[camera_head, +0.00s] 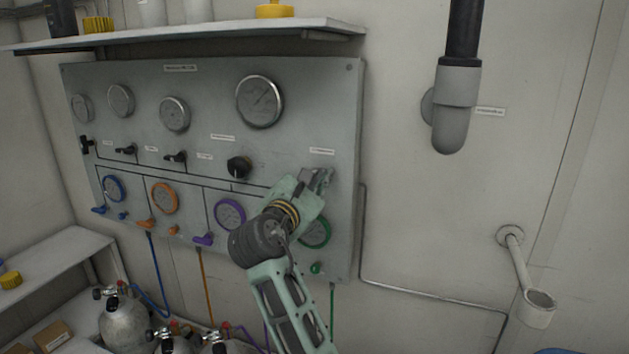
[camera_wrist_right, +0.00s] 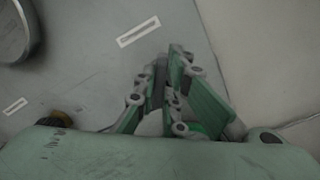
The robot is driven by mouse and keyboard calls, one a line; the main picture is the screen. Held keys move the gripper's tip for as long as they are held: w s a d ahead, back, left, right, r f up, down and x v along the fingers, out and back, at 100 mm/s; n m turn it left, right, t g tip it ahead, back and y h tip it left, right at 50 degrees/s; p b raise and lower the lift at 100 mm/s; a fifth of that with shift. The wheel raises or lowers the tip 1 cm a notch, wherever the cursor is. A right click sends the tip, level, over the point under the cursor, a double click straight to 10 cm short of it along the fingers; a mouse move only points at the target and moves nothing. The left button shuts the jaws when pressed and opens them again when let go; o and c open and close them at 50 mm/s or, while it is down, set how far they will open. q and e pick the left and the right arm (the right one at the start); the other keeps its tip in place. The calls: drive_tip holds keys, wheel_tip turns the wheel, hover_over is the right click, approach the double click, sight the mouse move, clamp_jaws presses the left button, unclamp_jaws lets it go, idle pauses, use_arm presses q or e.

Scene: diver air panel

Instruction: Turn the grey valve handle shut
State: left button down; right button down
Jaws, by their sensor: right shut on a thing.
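My right gripper (camera_head: 319,180) is at the right side of the grey gauge panel (camera_head: 215,85), just below a small white label (camera_head: 322,151). In the right wrist view its fingers (camera_wrist_right: 168,85) are close together near the panel face, below a white label (camera_wrist_right: 138,32). They are shut on the grey valve handle, which is mostly hidden between them, so its exact angle cannot be told. My left gripper is not in view.
A black knob (camera_head: 239,167) is left of my right gripper. A green-ringed gauge (camera_head: 315,232) lies below it, partly covered by my arm. A shelf (camera_head: 200,35) overhangs the panel. Wall right of the panel is open up to a grey pipe (camera_head: 455,110).

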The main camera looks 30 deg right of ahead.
drive_tip(key=m, duration=0.3)
drive_tip(key=shift+f, duration=0.2)
drive_tip(key=m+b, duration=0.1)
drive_tip(key=m, duration=0.1)
drive_tip(key=shift+s+f+m, duration=0.1)
drive_tip(key=shift+m, duration=0.2)
drive_tip(key=m+b, duration=0.3)
drive_tip(key=m, duration=0.2)
drive_tip(key=shift+f, duration=0.15)
drive_tip(key=shift+m, duration=0.3)
drive_tip(key=c, duration=1.8)
unclamp_jaws()
drive_tip(key=shift+s, duration=0.15)
drive_tip(key=shift+c, duration=0.2)
drive_tip(key=shift+r, duration=0.2)
